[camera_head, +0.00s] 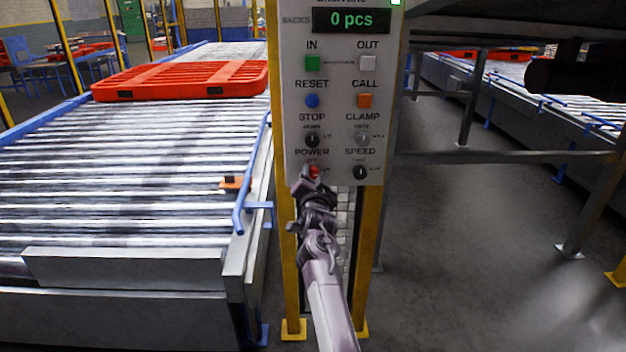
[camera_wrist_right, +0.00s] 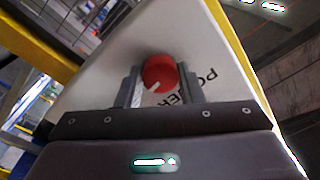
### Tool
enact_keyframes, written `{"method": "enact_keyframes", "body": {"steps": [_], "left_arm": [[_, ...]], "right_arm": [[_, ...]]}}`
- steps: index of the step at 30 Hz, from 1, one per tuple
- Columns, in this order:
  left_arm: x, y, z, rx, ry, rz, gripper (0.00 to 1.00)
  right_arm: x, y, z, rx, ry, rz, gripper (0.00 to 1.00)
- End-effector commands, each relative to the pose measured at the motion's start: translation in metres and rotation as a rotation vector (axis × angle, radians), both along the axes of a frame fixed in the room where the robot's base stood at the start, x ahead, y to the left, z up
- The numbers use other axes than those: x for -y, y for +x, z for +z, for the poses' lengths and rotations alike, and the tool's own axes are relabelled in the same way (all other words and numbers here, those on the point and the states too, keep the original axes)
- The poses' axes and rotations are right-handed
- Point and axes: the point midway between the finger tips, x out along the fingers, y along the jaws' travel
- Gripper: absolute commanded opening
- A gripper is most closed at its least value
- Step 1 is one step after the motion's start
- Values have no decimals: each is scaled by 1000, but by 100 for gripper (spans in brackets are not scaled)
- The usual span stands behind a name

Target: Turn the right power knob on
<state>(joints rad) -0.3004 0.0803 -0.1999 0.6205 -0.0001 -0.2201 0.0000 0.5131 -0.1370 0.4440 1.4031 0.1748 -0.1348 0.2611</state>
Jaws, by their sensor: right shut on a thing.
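The red power knob (camera_head: 314,171) is at the lower left of the control panel (camera_head: 336,95), below the POWER label. In the right wrist view the knob (camera_wrist_right: 159,73) is round and red with a pale pointer mark toward the lower left. My right gripper (camera_head: 312,180) reaches up to the panel from below and covers part of the knob. In the wrist view its two fingers (camera_wrist_right: 160,88) stand on either side of the knob, shut on it. My left gripper is not in view.
The panel also carries a black SPEED knob (camera_head: 360,172), a STOP knob (camera_head: 312,139), a CLAMP knob (camera_head: 362,139) and coloured buttons. A roller conveyor (camera_head: 120,180) with a red pallet (camera_head: 180,80) lies left. Metal framing (camera_head: 510,157) stands right.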

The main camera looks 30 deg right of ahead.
Motion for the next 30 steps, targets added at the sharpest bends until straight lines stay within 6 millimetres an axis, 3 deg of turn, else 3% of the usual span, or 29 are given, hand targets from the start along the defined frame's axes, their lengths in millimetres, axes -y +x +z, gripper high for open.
{"method": "enact_keyframes", "body": {"steps": [10,27,28,30], "left_arm": [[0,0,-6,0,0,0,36],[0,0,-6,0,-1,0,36],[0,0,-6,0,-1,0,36],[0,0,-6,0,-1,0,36]], "right_arm": [[-1,0,-2,75,128,2,11],[-1,0,-1,92,153,2,11],[-1,0,-1,91,152,2,37],[-1,0,-1,91,152,2,46]]}}
